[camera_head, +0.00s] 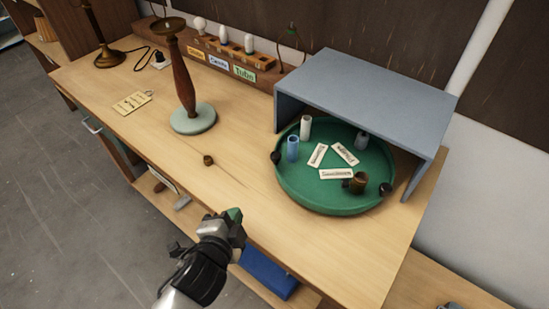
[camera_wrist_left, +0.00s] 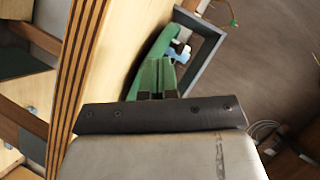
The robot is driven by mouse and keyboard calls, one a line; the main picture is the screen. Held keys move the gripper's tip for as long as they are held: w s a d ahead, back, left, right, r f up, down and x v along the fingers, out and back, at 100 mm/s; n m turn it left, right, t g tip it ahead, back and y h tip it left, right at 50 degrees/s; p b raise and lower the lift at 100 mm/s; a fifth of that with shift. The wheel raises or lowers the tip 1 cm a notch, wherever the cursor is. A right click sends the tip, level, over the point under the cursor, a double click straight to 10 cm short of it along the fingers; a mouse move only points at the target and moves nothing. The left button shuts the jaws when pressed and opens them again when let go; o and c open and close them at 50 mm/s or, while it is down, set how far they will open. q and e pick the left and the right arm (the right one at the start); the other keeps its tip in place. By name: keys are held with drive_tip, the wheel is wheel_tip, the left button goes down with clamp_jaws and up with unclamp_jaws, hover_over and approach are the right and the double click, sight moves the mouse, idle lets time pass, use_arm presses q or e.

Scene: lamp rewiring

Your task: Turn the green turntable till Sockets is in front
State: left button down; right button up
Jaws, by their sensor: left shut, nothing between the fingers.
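The green turntable (camera_head: 335,200) is a round tray with a raised rim, partly under a grey shelf at the right of the bench. It carries three white labels, whose words are too small to read surely, and a blue cylinder (camera_head: 293,148), a white cylinder (camera_head: 306,127), a grey piece (camera_head: 362,140), a brown piece (camera_head: 358,183) and dark knobs at the rim. My left gripper (camera_head: 235,214) is shut and empty, in front of the bench's front edge, apart from the turntable. My right gripper is not in view.
The grey shelf (camera_head: 370,85) covers the turntable's back, its legs standing at both sides. A wooden lamp stand (camera_head: 185,75) with a pale base, a small brown piece (camera_head: 208,160) and a paper tag (camera_head: 131,103) are left. A bulb rack (camera_head: 230,57) stands behind.

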use_arm(q)
drive_tip(key=d+m+h, duration=0.1)
drive_tip(key=d+m, duration=0.1)
drive_tip(key=d+r+m+t+h, duration=0.1)
drive_tip(key=m+h, duration=0.1)
drive_tip(key=d+r+m+h, duration=0.1)
drive_tip(key=d+m, duration=0.1)
drive_tip(key=shift+w+d+r+m, duration=0.15)
drive_tip(key=shift+w+d+m, duration=0.15)
drive_tip(key=shift+w+d, duration=0.05)
drive_tip(key=shift+w+d+r, duration=0.1)
drive_tip(key=shift+w+d, duration=0.05)
drive_tip(key=shift+d, duration=0.1)
drive_tip(key=x, duration=0.3)
drive_tip(key=p+x, duration=0.1)
drive_tip(key=x, duration=0.2)
drive_tip(key=p+x, duration=0.1)
drive_tip(key=x, duration=0.2)
drive_tip(key=shift+w+d+r, duration=0.15)
drive_tip(key=shift+w+r, duration=0.1)
drive_tip(key=shift+w+a+f+p, duration=0.1)
drive_tip(key=shift+w+a+p, duration=0.15)
drive_tip(key=shift+w, duration=0.3)
drive_tip(key=shift+w+a+f+p, duration=0.15)
drive_tip(key=shift+w+p, duration=0.1)
drive_tip(key=shift+w, duration=0.3)
drive_tip(key=shift+w+a+f, duration=0.2)
drive_tip(key=shift+w+a, duration=0.1)
drive_tip(key=shift+w, duration=0.4)
